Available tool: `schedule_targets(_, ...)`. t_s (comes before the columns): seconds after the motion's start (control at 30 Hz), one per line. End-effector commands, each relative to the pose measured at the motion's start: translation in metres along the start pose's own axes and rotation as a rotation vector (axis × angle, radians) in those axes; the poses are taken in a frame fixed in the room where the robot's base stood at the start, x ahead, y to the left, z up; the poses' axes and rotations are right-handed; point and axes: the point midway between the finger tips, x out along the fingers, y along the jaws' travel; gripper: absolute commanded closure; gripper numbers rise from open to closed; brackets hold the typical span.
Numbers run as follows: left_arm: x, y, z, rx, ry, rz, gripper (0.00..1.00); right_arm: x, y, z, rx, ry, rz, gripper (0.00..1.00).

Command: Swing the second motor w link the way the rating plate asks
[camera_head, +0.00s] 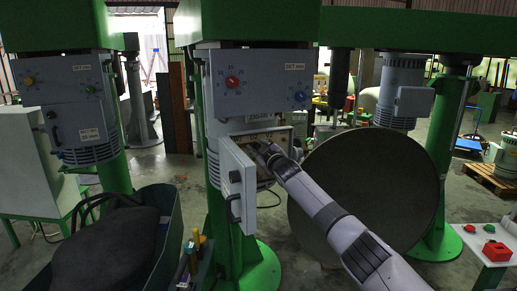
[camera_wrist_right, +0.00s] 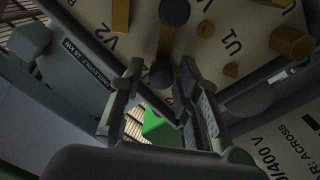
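The second motor hangs on the middle green column, with its terminal box (camera_head: 246,141) open and the lid (camera_head: 238,182) swung out. My right gripper (camera_head: 264,149) reaches into the box from the lower right. In the right wrist view, the terminal board (camera_wrist_right: 215,18) carries marks V2 and U1, dark round studs and brass posts. A brass link (camera_wrist_right: 166,42) runs upward from a dark stud (camera_wrist_right: 162,75). My right gripper (camera_wrist_right: 160,100) is open around this area, its fingertips apart; contact with the link cannot be told. The plate (camera_wrist_right: 283,140) shows partly, reading "0/400 V" and "ACROSS". My left gripper is out of view.
A control box with a red knob (camera_head: 232,82) sits above the terminal box. Another motor unit (camera_head: 70,95) stands left, and one (camera_head: 402,95) right. A large dark disc (camera_head: 365,190) is behind my right arm. A dark bag (camera_head: 105,245) lies front left.

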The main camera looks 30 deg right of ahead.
Motion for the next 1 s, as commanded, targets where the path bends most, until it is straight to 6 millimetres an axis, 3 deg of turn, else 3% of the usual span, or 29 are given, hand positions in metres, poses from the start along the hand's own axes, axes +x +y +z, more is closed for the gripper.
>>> schedule_targets(0.1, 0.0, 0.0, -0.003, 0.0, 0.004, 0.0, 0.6, 0.0, 0.0, 0.0, 0.001, 0.001, 0.0, 0.6)
schedule_targets(0.57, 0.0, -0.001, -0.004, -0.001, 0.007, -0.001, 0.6, -0.007, -0.003, 0.001, 0.004, 0.0, -0.005, 0.6)
schedule_targets(1.0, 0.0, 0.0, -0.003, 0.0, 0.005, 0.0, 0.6, -0.066, -0.001, 0.001, 0.001, 0.002, -0.001, 0.6)
